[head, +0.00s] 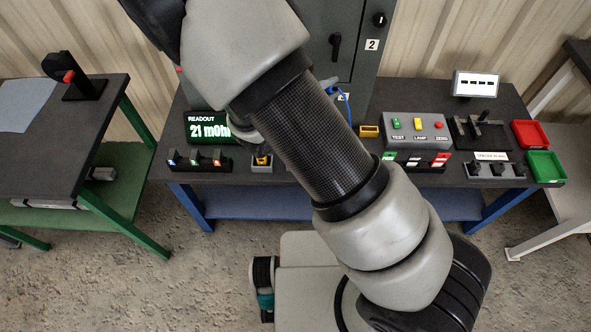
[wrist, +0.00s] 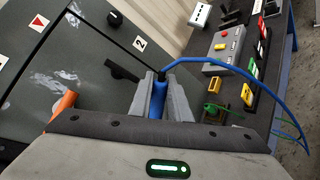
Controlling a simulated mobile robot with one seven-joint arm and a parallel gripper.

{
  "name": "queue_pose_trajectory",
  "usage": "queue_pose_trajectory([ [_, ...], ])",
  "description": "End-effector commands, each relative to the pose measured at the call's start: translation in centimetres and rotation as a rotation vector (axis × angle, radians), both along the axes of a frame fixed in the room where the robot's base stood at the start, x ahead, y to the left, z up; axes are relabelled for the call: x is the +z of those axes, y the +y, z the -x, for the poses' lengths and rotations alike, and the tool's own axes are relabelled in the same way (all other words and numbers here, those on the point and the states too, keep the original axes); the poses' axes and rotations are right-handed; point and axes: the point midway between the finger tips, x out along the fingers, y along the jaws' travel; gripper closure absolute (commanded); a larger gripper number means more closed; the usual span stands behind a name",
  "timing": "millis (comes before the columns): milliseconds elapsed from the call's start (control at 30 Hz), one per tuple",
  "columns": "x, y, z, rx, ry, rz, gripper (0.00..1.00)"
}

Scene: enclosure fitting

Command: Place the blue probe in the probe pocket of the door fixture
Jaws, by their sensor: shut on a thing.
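In the wrist view my gripper (wrist: 160,88) is shut on the blue probe (wrist: 158,100), which stands between the two grey fingers. A blue cable (wrist: 215,64) leaves the probe's far end and arcs right and down; a short piece of the cable (head: 345,106) shows in the head view. The grey cabinet door (wrist: 100,65), marked 2, lies beyond the fingers; its upper part (head: 343,25) shows in the head view. My arm hides the gripper and probe in the head view. I cannot make out the probe pocket in either view.
The bench (head: 460,178) holds a readout display (head: 207,127), a grey button box (head: 416,127), a small yellow block (head: 369,131), and red (head: 531,133) and green (head: 545,165) trays. An orange part (wrist: 62,104) is left of the fingers. Another table (head: 75,125) stands left.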

Motion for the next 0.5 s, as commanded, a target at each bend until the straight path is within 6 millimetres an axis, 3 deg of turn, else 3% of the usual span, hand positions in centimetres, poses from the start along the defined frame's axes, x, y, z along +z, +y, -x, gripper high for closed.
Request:
queue_pose_trajectory([
  [33, -4.3, 1.4, -0.1, 0.082, 0.077, 0.141, 1.0],
  [200, -10.5, 5.6, -0.4, 0.314, 0.252, 0.635, 1.0],
  [333, -13.5, 8.2, -0.3, 0.411, 0.284, 0.857, 1.0],
  [500, -15.5, 9.7, -0.1, 0.461, 0.287, 0.97, 1.0],
])
